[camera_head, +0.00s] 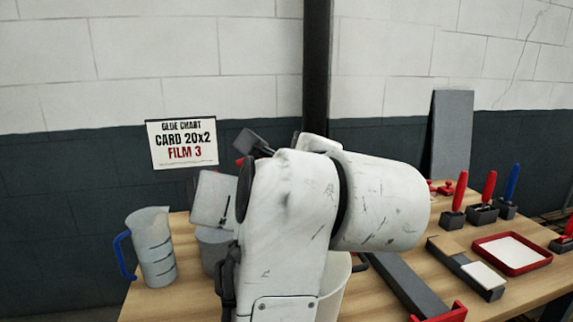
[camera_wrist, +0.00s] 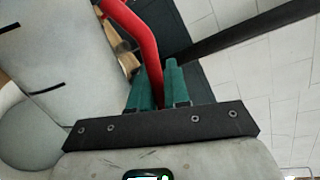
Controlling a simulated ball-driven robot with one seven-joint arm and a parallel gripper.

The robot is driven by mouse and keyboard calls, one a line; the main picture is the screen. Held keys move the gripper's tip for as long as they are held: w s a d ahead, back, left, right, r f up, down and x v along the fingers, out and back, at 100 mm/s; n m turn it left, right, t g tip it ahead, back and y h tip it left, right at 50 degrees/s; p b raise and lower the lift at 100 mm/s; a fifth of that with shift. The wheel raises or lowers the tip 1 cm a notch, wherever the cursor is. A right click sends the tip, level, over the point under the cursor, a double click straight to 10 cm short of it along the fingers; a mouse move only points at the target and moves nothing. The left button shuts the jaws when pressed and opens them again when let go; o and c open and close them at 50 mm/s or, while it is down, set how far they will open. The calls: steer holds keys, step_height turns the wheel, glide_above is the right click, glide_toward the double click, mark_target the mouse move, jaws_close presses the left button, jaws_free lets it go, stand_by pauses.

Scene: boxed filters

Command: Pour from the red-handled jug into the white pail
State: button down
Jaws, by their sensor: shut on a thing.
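The red-handled jug (camera_head: 213,199) is pale, with dark marks on its side. It is held in the air, tilted, above and partly in front of a grey pail (camera_head: 214,243). In the wrist view its body (camera_wrist: 55,70) fills the left side. My gripper (camera_wrist: 157,82) has green fingers shut on the red handle (camera_wrist: 138,35). In the head view my arm hides the gripper and most of the handle. The white pail (camera_head: 336,287) stands on the table, right of the jug, largely hidden behind my arm. The contents of jug and pail cannot be seen.
A blue-handled jug (camera_head: 153,250) stands at the table's left end. A red tray (camera_head: 511,254), red and blue-handled tools (camera_head: 484,197) and a grey block (camera_head: 405,285) occupy the right side. A sign (camera_head: 183,144) and a dark post (camera_head: 317,70) are behind.

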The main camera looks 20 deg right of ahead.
steer(key=shift+d+m+y, duration=0.3)
steer(key=shift+d+m, duration=0.6)
steer(key=shift+d, duration=0.35)
stand_by(1.1)
steer(key=shift+a, duration=0.1)
stand_by(3.5)
steer(key=shift+a+n+p, duration=0.3)
steer(key=shift+a+n, duration=0.7)
steer(key=shift+a, duration=0.35)
steer(key=shift+a+f+n+h, duration=0.2)
steer(key=shift+a+n+h, duration=0.3)
steer(key=shift+a+n, duration=0.55)
steer(key=shift+w+a, duration=0.1)
steer(key=shift+a, duration=0.2)
